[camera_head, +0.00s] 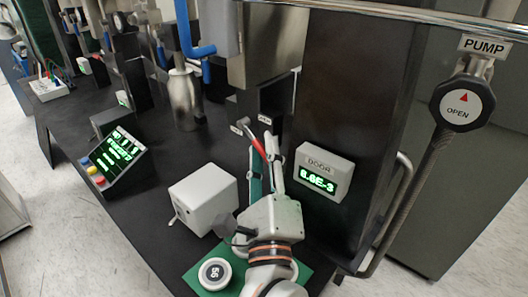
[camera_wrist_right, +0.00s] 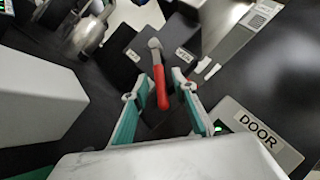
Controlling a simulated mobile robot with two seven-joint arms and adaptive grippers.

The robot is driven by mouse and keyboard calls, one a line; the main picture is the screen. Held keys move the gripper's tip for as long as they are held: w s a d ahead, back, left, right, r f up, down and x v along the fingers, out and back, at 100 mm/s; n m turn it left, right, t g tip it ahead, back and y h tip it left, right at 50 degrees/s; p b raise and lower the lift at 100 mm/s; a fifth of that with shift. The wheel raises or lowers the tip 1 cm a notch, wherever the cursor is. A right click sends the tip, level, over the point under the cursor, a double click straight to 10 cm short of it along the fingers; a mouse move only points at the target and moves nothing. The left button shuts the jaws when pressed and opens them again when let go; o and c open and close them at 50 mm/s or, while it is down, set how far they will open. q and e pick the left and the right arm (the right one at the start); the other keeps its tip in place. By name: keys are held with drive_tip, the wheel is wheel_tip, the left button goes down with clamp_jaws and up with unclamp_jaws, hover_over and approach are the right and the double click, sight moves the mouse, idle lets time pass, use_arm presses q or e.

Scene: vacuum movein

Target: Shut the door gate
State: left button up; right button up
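The gate lever is a metal arm with a red handle (camera_head: 257,144), on a black block at the table's far side. In the right wrist view its red handle (camera_wrist_right: 161,88) points toward me, between small white labels on either side. My right gripper (camera_head: 267,150) is open, its two green-lined fingers reaching toward the lever. In the right wrist view the right gripper (camera_wrist_right: 160,86) has one finger on each side of the handle, with gaps showing; I cannot tell whether either finger touches it. My left gripper is out of view.
A box marked DOOR (camera_head: 324,172) with a green readout stands just right of the right gripper. A white box (camera_head: 203,198) stands to the left. A round white piece marked 56 (camera_head: 215,273) sits on a green mat. A PUMP valve knob (camera_head: 462,103) is at far right.

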drive_tip(key=shift+s, duration=0.1)
drive_tip(key=v, duration=1.1)
drive_tip(key=shift+s, duration=0.4)
drive_tip(key=shift+f, duration=0.15)
